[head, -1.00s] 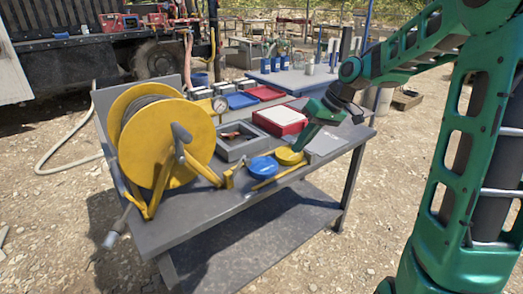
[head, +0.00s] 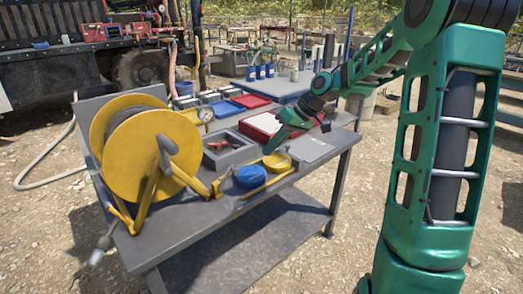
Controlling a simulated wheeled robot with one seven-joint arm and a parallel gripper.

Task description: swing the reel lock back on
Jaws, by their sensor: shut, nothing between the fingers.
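The yellow hose reel (head: 178,133) stands on the left of the grey workbench, with a grey-knobbed crank (head: 165,147) on its near side. A small yellow bracket (head: 215,188) sits by the foot of the reel frame. A thin yellow bar (head: 266,185) lies along the bench's front edge, right of the bracket and apart from the reel. I cannot tell for sure which of these is the lock. My green gripper (head: 269,150) is shut and empty, pointing down beside a round yellow lid (head: 279,162). Whether it touches the lid is unclear.
A blue lid (head: 257,177) lies left of the yellow lid. A grey open box (head: 230,155), a red-and-white case (head: 260,126), a gauge (head: 205,114) and trays stand behind. A flat plate (head: 312,147) lies on the right. Gravel in front is clear.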

